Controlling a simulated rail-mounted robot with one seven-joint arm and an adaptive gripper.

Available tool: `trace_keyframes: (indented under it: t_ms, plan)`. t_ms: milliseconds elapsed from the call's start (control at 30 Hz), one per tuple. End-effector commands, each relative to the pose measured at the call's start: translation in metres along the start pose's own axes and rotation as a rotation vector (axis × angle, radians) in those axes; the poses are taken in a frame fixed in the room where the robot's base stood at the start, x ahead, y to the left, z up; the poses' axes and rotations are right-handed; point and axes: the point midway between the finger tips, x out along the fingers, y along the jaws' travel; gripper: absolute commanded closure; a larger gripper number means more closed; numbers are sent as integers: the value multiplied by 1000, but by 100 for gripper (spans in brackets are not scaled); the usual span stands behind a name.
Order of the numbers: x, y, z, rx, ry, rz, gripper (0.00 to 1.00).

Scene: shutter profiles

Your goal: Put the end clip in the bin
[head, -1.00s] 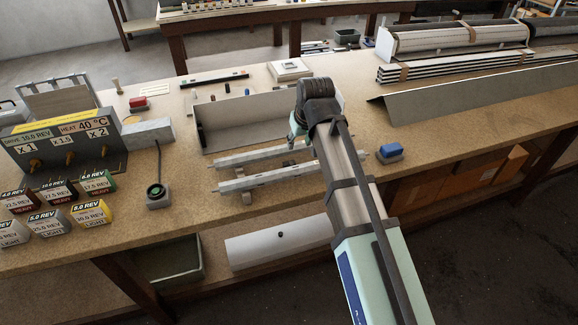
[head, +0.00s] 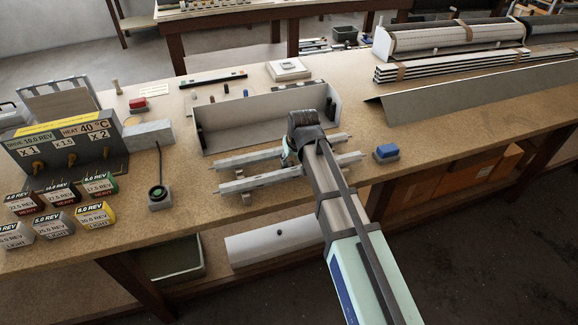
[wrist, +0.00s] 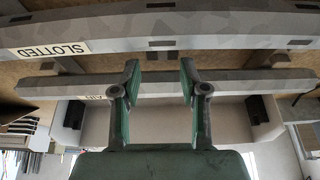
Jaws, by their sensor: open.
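I cannot pick out the end clip for certain in either view. A green bin (head: 172,262) stands on the shelf below the bench, left of centre; a smaller dark bin (head: 345,34) stands far back. My gripper (wrist: 160,72) is open in the wrist view, its two green-padded fingers apart with nothing seen held. It is over two grey rails: the labelled "SLOTTED" rail (wrist: 215,24) and a second rail (wrist: 240,84) that passes behind the fingertips. In the head view my wrist and arm hide most of the gripper and part of the rails (head: 265,178).
A long open housing (head: 250,125) stands behind the rails. Several labelled blocks and a control box (head: 65,150) fill the left end. The bench's right front is clear.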

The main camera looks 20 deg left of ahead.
Motion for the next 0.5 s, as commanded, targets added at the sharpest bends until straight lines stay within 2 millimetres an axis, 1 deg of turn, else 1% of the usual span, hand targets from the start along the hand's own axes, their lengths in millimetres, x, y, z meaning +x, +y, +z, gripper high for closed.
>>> trace_keyframes:
  t_ms: [100,300,500]
  plan:
    - [11,-2,-4,0,-3,0,56]
    - [34,-3,-4,0,-2,0,56]
    - [42,-3,-4,0,0,0,56]
